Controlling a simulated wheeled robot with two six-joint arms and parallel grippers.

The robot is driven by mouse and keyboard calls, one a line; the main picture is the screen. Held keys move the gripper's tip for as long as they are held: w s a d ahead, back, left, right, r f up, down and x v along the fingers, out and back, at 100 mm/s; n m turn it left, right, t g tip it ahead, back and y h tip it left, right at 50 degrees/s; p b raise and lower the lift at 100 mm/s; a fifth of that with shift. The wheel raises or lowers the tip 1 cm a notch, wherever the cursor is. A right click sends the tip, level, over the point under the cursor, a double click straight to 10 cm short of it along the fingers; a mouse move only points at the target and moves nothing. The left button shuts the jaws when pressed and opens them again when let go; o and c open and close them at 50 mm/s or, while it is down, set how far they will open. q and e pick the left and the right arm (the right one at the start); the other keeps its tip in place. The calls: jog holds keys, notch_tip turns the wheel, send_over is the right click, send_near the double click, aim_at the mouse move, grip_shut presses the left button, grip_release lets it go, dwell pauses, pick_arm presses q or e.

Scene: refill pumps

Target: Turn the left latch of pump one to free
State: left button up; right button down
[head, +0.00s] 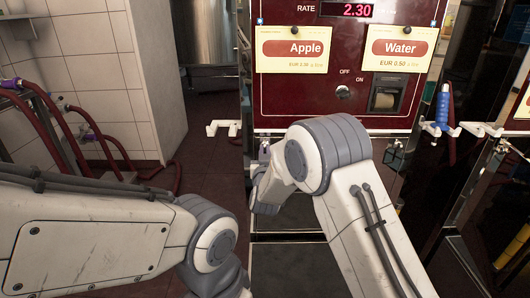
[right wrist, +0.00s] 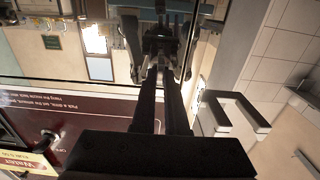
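Pump one appears to be the dark red pump (head: 340,112) with the Apple and Water cards. A small metal fitting (head: 264,147), perhaps the left latch, shows below the red panel, just above my right wrist. A similar fitting (head: 397,145) sits to the right. My right arm reaches across the lower front, hiding much of it and the fingers in the head view. Whether anything is between the tips is unclear. My left gripper is outside the head view.
A white hook bracket (head: 222,128) juts from the pump's left side; it also shows in the right wrist view (right wrist: 236,114). A blue nozzle (head: 442,108) hangs at the right. Dark red hoses (head: 70,135) stand at far left. Open floor lies left of the pump.

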jog(key=m+b, duration=0.3)
jog(key=m, duration=0.1)
jog(key=shift+f, duration=0.2)
jog(key=shift+d+m+b, duration=0.15)
jog(key=shift+m+b, duration=6.25)
jog(key=shift+m, duration=0.6)
jog(key=c, duration=0.9)
grip_release()
jog(key=shift+c, duration=0.2)
